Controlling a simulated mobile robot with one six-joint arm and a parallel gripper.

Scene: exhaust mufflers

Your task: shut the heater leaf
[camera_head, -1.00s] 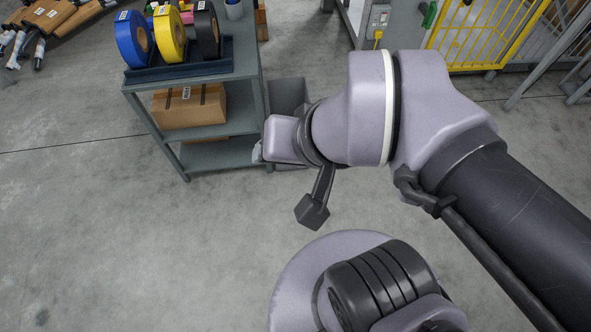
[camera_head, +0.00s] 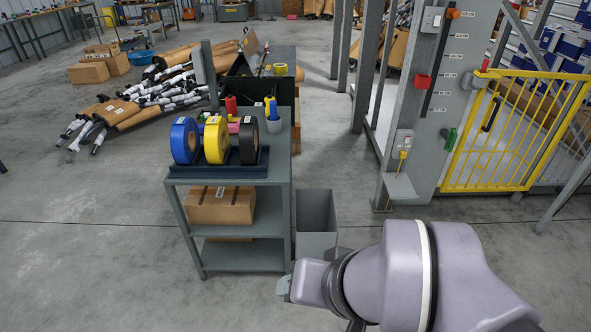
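I cannot tell which thing is the heater leaf; nothing in view is clearly marked as a heater. A yellow barred gate leaf (camera_head: 515,130) with a dark handle stands at the right, beside a grey panel (camera_head: 455,85). Behind the tape rolls, a dark box-like unit (camera_head: 262,90) has a grey upright plate (camera_head: 208,75) at its left; I cannot tell whether that plate is hinged. My arm fills the lower right.
A grey shelf cart (camera_head: 240,257) carries blue, yellow and black tape rolls and a cardboard box (camera_head: 220,206). A grey bin (camera_head: 316,222) stands right of it. Cardboard and mufflers (camera_head: 165,90) lie at the back left. Floor at the left front is open.

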